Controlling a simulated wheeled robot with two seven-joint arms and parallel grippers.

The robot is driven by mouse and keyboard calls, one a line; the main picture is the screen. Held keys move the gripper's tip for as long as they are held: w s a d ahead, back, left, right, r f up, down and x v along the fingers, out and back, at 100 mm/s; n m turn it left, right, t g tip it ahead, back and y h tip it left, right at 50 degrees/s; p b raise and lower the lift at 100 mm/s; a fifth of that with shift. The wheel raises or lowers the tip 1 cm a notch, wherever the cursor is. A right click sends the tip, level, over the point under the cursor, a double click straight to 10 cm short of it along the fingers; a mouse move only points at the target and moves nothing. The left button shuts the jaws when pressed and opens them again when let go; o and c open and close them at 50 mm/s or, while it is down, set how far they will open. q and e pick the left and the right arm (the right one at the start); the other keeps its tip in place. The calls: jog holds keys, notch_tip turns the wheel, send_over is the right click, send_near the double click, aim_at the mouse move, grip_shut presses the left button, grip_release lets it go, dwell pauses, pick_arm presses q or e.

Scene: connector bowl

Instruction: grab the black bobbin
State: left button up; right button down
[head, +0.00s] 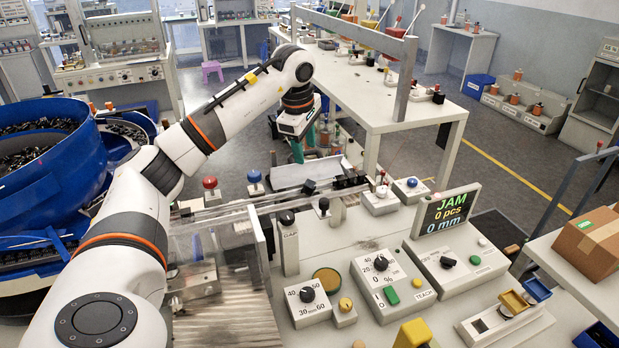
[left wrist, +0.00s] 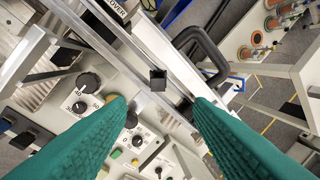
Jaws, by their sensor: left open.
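A small black block-shaped piece, which looks like the black bobbin (head: 309,186), sits on the metal rail below my left gripper in the head view. In the left wrist view the black bobbin (left wrist: 157,80) appears between and beyond the fingertips, on or beside a silver rail. My left gripper (head: 305,150) hangs above and behind the rail with its teal fingers pointing down. In the left wrist view the left gripper (left wrist: 157,103) is open, with nothing between its fingers. My right gripper is not in view.
A control panel with knobs (head: 383,265) and a screen reading JAM (head: 446,210) stand in front of the rail. A blue bowl feeder (head: 50,165) is at the left. A black curved handle (left wrist: 212,55) lies close to the right finger in the wrist view.

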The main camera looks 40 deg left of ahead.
pick_arm(q)
jog(key=p, duration=0.1)
send_over(308, 183)
jog(key=s, duration=0.1)
jog(key=s+x, duration=0.1)
jog(key=x, duration=0.4)
jog(key=shift+d+f, duration=0.45)
jog(key=shift+f, duration=0.3)
jog(key=p+x, duration=0.2)
jog(key=x, duration=0.1)
jog(key=shift+f, duration=0.3)
jog(key=shift+a+f, duration=0.15)
jog(key=shift+f, duration=0.4)
jog(key=c, duration=0.8)
grip_shut()
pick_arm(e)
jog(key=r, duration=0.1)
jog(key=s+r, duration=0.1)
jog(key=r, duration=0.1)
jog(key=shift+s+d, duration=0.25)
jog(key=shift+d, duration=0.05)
